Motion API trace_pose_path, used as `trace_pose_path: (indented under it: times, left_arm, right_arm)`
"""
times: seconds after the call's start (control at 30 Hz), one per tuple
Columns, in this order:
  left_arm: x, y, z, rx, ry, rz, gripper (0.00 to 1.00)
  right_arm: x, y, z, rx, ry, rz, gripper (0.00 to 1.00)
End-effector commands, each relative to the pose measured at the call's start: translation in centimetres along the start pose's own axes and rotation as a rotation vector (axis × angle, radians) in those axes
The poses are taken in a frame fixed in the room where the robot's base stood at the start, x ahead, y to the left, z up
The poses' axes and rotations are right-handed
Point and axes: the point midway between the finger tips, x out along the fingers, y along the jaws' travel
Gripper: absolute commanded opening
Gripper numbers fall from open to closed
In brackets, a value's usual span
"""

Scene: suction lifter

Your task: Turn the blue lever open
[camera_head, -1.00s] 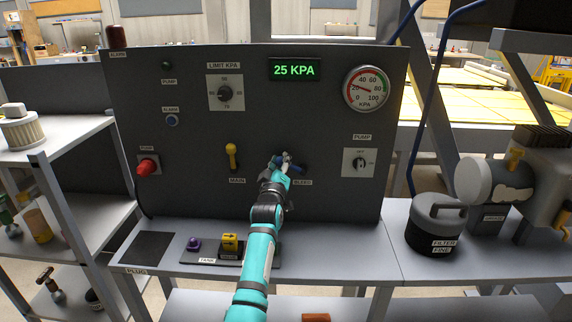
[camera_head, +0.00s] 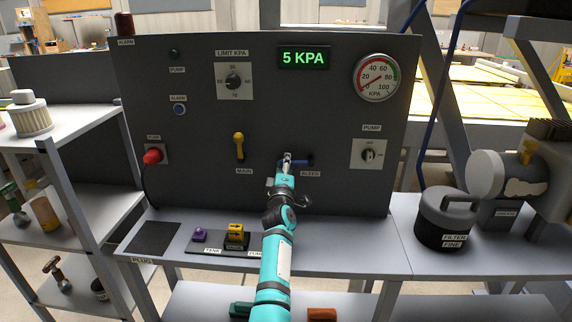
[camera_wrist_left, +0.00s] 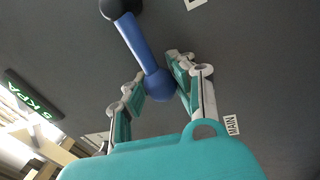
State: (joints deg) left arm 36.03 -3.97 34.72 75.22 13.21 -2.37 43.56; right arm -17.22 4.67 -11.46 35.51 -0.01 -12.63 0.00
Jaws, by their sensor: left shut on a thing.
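The blue lever (camera_head: 306,162) is on the dark panel above the BLEED label (camera_head: 311,173). The gripper hides part of the lever in the head view. My right gripper is out of view.
The yellow MAIN lever (camera_head: 239,146) stands upright to the left. The display (camera_head: 303,58) reads 5 KPA, beside a round gauge (camera_head: 377,78). A red plug (camera_head: 153,156) and PUMP knob (camera_head: 368,155) flank the levers. A FILTER FINE canister (camera_head: 445,218) stands on the shelf at right.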

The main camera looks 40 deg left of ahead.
Motion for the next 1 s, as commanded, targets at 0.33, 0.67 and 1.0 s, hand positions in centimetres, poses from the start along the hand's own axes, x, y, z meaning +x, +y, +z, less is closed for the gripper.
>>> trace_pose_path:
  times: [0.33,0.67,1.0]
  left_arm:
    - [-0.3,-0.8,0.3,-0.01,-0.006,-0.015,0.0]
    - [-0.2,-0.5,0.2,-0.007,-0.004,-0.009,0.52]
    - [0.2,1.1,-0.1,-0.008,0.0,-0.003,0.52]
  right_arm:
    - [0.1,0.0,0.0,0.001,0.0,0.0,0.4]
    - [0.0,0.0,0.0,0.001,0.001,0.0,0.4]
    - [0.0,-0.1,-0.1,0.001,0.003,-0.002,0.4]
